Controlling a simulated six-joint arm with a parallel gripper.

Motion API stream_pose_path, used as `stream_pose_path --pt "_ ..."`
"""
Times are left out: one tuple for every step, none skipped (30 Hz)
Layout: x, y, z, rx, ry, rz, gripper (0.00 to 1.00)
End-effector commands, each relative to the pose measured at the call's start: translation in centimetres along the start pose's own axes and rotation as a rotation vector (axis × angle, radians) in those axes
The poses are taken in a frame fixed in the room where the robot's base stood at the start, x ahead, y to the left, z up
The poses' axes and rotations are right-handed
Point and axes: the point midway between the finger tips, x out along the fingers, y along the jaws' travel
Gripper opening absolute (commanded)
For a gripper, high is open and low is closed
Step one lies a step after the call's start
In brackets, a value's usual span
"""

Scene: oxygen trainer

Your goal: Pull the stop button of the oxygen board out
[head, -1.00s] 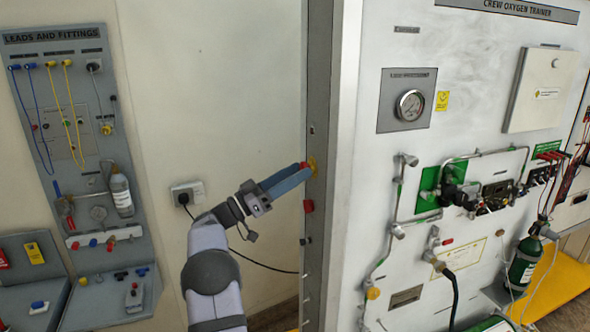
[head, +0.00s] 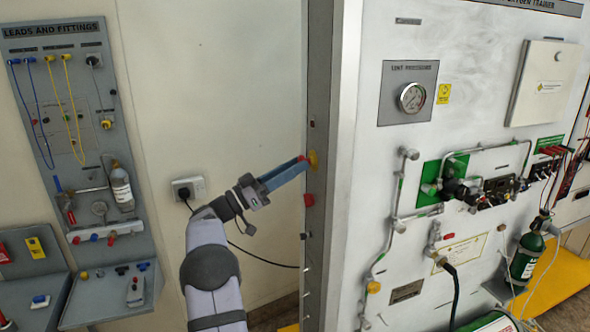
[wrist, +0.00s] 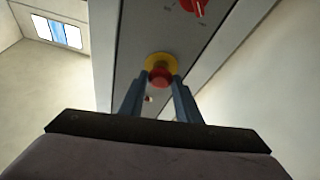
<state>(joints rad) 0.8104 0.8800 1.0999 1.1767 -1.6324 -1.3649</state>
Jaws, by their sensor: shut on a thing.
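The stop button is a red knob on a yellow round base, on the narrow side face of the oxygen board (head: 345,170). In the wrist view the red stop button (wrist: 160,77) sits between the tips of my gripper (wrist: 160,84), with the yellow base (wrist: 161,60) behind it. In the head view the yellow base (head: 313,159) shows just beyond my blue fingers, and my gripper (head: 304,163) reaches it from the left. My gripper is shut on the red knob. Whether the knob stands pressed in or out cannot be told.
A red rotary switch (wrist: 194,5) is on the same face near the button. A small red part (head: 309,200) sits below it. A wall socket (head: 189,188) with a cable is behind my arm. The leads board (head: 75,90) stands at the left.

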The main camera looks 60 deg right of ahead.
Motion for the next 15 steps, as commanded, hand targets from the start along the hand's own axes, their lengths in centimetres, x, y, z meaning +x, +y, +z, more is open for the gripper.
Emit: stream_pose_path --pt "-0.25 -0.08 0.07 -0.001 -0.001 -0.002 0.37" --pt "-0.25 -0.09 0.07 -0.001 -0.001 -0.002 0.45" --pt "-0.24 -0.09 0.06 -0.001 -0.001 -0.002 0.49" --pt "-0.23 -0.09 0.06 -0.001 -0.001 -0.003 0.49" --pt "-0.22 -0.08 0.05 -0.001 -0.001 -0.002 0.49" --pt "-0.20 -0.08 0.05 0.000 -0.001 -0.002 0.49" --pt "-0.19 -0.08 0.05 0.000 -0.001 -0.002 0.49" --pt "-0.17 -0.07 0.05 0.000 -0.001 -0.002 0.49" --pt "-0.16 -0.07 0.05 0.000 -0.001 -0.002 0.49" --pt "-0.15 -0.07 0.05 0.000 -0.001 -0.002 0.49" --pt "-0.17 -0.07 0.05 0.000 -0.001 -0.002 0.49" --pt "-0.23 -0.08 0.07 0.000 -0.001 -0.002 0.49" --pt "-0.33 -0.09 0.09 0.000 -0.001 -0.002 0.49" --pt "-0.48 -0.10 0.11 0.000 0.000 -0.003 0.49" --pt "-0.74 -0.12 0.15 0.001 0.000 -0.003 0.49"
